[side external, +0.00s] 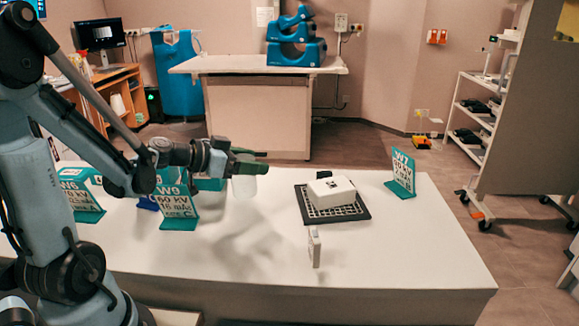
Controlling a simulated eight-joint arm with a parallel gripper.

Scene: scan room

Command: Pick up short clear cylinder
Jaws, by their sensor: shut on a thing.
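A short clear cylinder (244,186) looks pale and translucent below the fingertips of my gripper (250,162). My gripper has dark green fingers and reaches in from the left, above the white table (400,270). It is shut on the cylinder, which appears to hang above the table top with a soft shadow below. The cylinder's upper part is hidden by the fingers.
A white box (331,191) sits on a black grid tray (353,212) to the right. Teal signs stand at the right (401,174) and left (176,203). A small thin upright object (314,247) stands near the front. The table's front right is clear.

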